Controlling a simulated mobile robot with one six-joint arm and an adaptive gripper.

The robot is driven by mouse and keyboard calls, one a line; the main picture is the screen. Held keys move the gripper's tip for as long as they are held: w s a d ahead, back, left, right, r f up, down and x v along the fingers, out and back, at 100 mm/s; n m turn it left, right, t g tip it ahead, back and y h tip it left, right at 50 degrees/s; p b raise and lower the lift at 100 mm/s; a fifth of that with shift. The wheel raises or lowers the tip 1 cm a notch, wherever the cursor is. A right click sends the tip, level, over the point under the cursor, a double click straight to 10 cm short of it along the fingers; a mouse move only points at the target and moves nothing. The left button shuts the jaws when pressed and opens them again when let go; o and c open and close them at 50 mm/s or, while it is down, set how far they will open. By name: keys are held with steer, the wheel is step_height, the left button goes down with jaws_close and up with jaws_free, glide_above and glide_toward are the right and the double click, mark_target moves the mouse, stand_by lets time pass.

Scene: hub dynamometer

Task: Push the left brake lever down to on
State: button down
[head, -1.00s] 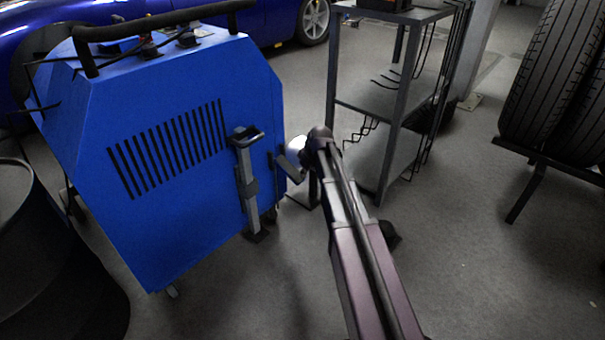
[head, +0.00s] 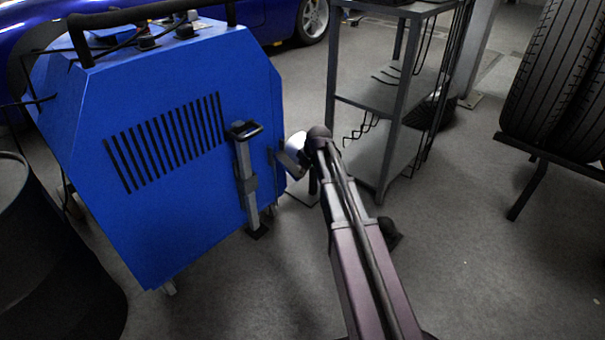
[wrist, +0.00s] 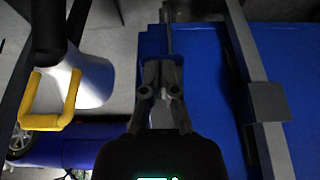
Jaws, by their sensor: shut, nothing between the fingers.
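My gripper is shut and empty, over the cabinet's edge. A thin grey part (wrist: 168,22) shows just beyond the fingertips; contact cannot be told. In the head view my wrist partly hides the gripper.
A grey shelf (head: 375,95) stands right of the arm, tyres (head: 555,80) farther right. A dark drum (head: 50,270) is at lower left. Floor at front is clear.

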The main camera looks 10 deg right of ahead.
steer(key=shift+r, duration=0.15)
steer(key=s+d+r+p, duration=0.6)
steer(key=s+p, duration=0.1)
steer(key=s, duration=0.2)
steer(key=shift+d+r, duration=0.25)
steer(key=shift+r, duration=0.1)
stand_by(0.6)
steer(key=s+a+r+m+g+h+p, duration=0.15)
steer(key=s+a+r+m+p, duration=0.25)
steer(key=s+r+p, duration=0.4)
steer(key=s+a+r+m+g+h+p, duration=0.1)
steer(key=s+a+r+m+g+p, duration=0.2)
steer(key=s+r+p, duration=0.6)
step_height(320, 180, up, 34)
steer(key=s+a+t+p, duration=0.1)
steer(key=p, duration=3.4)
steer(key=shift+a+r, duration=0.1)
steer(key=shift+a, duration=0.05)
